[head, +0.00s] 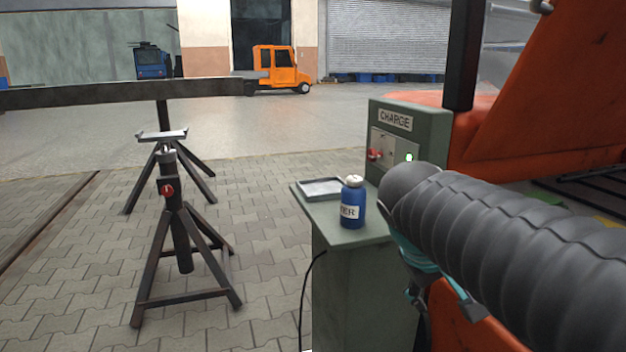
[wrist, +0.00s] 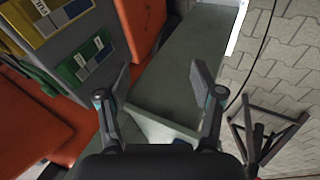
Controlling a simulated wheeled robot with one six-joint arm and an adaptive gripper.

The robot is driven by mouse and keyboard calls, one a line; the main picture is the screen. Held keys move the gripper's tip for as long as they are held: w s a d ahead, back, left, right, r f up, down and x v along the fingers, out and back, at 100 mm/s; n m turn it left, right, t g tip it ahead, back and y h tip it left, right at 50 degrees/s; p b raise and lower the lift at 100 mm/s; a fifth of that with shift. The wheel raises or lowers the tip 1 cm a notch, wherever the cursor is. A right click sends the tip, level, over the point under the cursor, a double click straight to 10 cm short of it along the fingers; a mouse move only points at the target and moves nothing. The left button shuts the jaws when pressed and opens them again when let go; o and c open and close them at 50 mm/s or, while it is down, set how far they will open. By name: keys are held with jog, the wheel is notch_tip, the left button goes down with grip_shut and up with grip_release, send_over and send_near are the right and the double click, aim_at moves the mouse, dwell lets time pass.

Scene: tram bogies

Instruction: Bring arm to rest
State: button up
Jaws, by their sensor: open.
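My arm, in a ribbed grey sleeve, reaches in from the right of the head view. My gripper (wrist: 160,82) shows in the wrist view with its two fingers wide apart and nothing between them. Behind the fingers lies the side of a grey-green cabinet (wrist: 185,75). The fingers look clear of it, but the exact distance is hard to tell. In the head view the gripper is mostly hidden by the sleeve.
A blue bottle (head: 353,205) and a shallow tray (head: 321,188) stand on the cabinet top (head: 335,226). A grey CHARGE box (head: 405,140) with a green light is behind. A dark stand (head: 180,240) stands left on open paving. An orange vehicle (head: 275,70) is far back.

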jog(key=s+a+f+m+t+y+b, duration=0.1)
jog(key=s+a+f+m+y, duration=0.2)
jog(key=s+f, duration=0.7)
jog(key=shift+s+a+f+t+y, duration=0.3)
jog(key=shift+s+a+f+y, duration=0.15)
jog(key=shift+s+y, duration=0.45)
